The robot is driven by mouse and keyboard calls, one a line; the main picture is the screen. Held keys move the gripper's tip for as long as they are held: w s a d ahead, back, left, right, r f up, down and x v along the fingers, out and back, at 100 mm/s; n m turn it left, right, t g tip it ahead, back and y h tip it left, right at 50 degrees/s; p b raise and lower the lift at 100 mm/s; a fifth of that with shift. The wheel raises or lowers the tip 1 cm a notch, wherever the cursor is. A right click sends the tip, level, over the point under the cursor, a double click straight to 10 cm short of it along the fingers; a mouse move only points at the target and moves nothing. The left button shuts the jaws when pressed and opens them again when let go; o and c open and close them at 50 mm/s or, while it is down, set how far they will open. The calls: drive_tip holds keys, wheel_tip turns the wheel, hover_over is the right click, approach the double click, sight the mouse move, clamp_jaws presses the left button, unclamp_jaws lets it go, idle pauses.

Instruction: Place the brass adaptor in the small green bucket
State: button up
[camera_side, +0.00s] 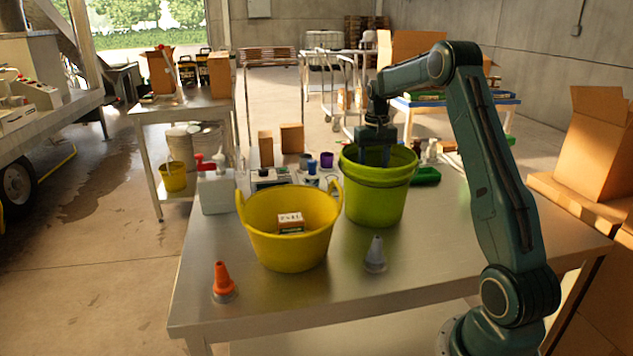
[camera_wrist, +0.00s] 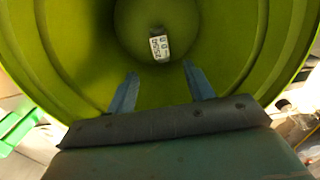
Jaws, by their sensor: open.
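A green bucket (camera_side: 375,202) stands on the metal table, and its inner wall (camera_wrist: 72,45) fills most of the wrist view. My gripper (camera_side: 374,160) points down into the bucket's mouth. Its two bluish fingers (camera_wrist: 160,72) are apart, with nothing between them. A small box with a white printed label (camera_wrist: 159,46) lies on the bucket's floor, beyond the fingertips. Its print is too small to read surely, so I cannot tell whether it is the brass adaptor. I make out no bare brass part in either view.
A yellow tub (camera_side: 290,247) holding a small labelled box (camera_side: 290,222) stands left of the bucket. An orange nozzle (camera_side: 222,282) and a grey nozzle (camera_side: 375,254) stand in front. Bottles and cartons crowd behind; a green tray (camera_side: 427,176) lies to the right.

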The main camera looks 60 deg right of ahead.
drive_tip(key=shift+r, duration=0.5)
drive_tip(key=s+a+r+n+t, duration=0.1)
drive_tip(key=s+a+r, duration=0.1)
drive_tip(key=a+r, duration=0.65)
drive_tip(key=s+a+r+n+t, duration=0.15)
drive_tip(key=a+r, duration=0.25)
drive_tip(key=a, duration=0.9)
drive_tip(key=s+a+f+n+t, duration=0.2)
drive_tip(key=s+a+n, duration=0.4)
drive_tip(key=s+a, duration=0.9)
drive_tip(key=s+t, duration=0.1)
drive_tip(key=s, duration=0.1)
drive_tip(key=shift+s+a+f, duration=0.15)
drive_tip(key=shift+s+a, duration=0.15)
drive_tip(key=shift+s, duration=0.1)
